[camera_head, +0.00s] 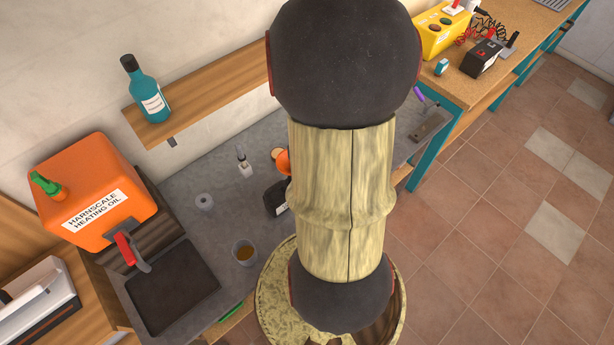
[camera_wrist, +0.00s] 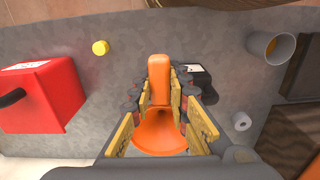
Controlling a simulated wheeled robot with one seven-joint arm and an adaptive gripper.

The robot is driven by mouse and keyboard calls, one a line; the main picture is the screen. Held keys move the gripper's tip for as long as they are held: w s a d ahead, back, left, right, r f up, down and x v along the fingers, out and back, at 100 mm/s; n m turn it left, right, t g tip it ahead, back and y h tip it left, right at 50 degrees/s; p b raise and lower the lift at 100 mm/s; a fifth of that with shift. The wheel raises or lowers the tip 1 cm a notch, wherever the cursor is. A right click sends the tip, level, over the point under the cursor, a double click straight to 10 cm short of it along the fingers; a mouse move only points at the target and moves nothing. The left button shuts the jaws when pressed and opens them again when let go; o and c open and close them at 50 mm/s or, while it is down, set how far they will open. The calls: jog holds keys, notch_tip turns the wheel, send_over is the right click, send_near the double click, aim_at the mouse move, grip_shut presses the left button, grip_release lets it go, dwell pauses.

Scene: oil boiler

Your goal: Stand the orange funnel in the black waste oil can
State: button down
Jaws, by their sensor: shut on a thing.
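The orange funnel (camera_wrist: 160,134) is in the wrist view, with its wide mouth toward the camera and a narrower orange part reaching away between the fingers. My gripper (camera_wrist: 158,92) is shut on it, with fingers on both sides. In the head view, part of the funnel (camera_head: 284,162) shows at the left edge of my arm, which hides the rest and my gripper. The black waste oil can (camera_head: 275,198) stands on the grey bench, partly behind my arm. In the wrist view the can (camera_wrist: 205,82) is just right of my fingers, and the funnel appears beside it, not in it.
An orange heating oil tank (camera_head: 98,190) and black tray (camera_head: 173,287) are farther left. A red container (camera_wrist: 40,97) is left in the wrist view.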

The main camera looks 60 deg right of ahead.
jog(key=shift+f+b, duration=0.7)
jog(key=shift+f, duration=0.35)
jog(key=c, duration=1.7)
grip_release()
jog(key=shift+o, duration=0.3)
notch_tip(320, 180, up, 12)
jog(key=shift+f, duration=0.1)
